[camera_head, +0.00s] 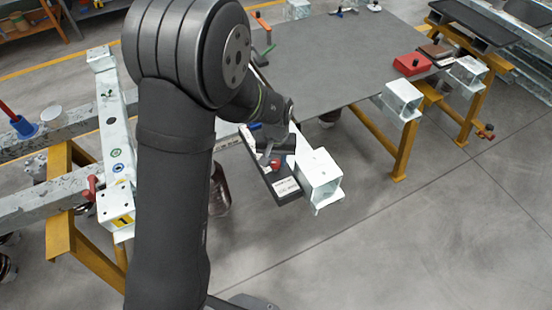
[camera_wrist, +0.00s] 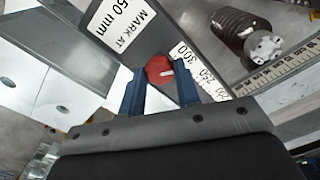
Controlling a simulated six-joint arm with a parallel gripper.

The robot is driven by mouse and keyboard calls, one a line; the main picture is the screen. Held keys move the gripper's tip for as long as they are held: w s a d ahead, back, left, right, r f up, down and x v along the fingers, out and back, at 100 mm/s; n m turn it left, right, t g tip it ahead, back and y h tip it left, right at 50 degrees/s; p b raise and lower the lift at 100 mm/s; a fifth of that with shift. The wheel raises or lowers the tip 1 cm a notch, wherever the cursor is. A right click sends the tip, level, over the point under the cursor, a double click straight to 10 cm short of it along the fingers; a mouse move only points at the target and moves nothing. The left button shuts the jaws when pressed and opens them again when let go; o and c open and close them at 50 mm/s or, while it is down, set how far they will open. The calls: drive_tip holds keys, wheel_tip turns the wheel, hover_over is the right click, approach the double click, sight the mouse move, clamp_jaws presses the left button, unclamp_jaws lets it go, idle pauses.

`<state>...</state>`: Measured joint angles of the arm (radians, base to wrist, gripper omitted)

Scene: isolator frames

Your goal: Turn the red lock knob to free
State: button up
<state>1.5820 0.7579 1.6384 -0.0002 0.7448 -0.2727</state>
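The red lock knob (camera_wrist: 160,70) is round with a short white mark on its face. It sits on a dark bar with white labels and also shows in the head view (camera_head: 275,164), just below my gripper. My gripper (camera_wrist: 160,76) points down at it, with its two blue fingers apart, one on each side of the knob. The fingers look slightly clear of its sides; I cannot tell how deep they reach around it. In the head view my gripper (camera_head: 272,154) is partly hidden by my own arm.
A white scale strip (camera_wrist: 275,75) and a label reading "MARK AT" (camera_wrist: 125,25) lie near the knob. A dark ribbed cylinder (camera_wrist: 240,30) is at upper right. A pale block (camera_head: 320,175) stands right of the bar. A grey tabletop (camera_head: 330,65) lies behind.

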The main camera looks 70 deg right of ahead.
drive_tip(key=c, duration=0.3)
drive_tip(key=n, duration=0.4)
drive_tip(key=shift+n, duration=0.4)
drive_tip(key=n, duration=0.3)
drive_tip(key=shift+n, duration=0.4)
drive_tip(key=n, duration=0.3)
drive_tip(key=shift+n, duration=0.3)
drive_tip(key=n, duration=1.1)
drive_tip(key=shift+n, duration=0.3)
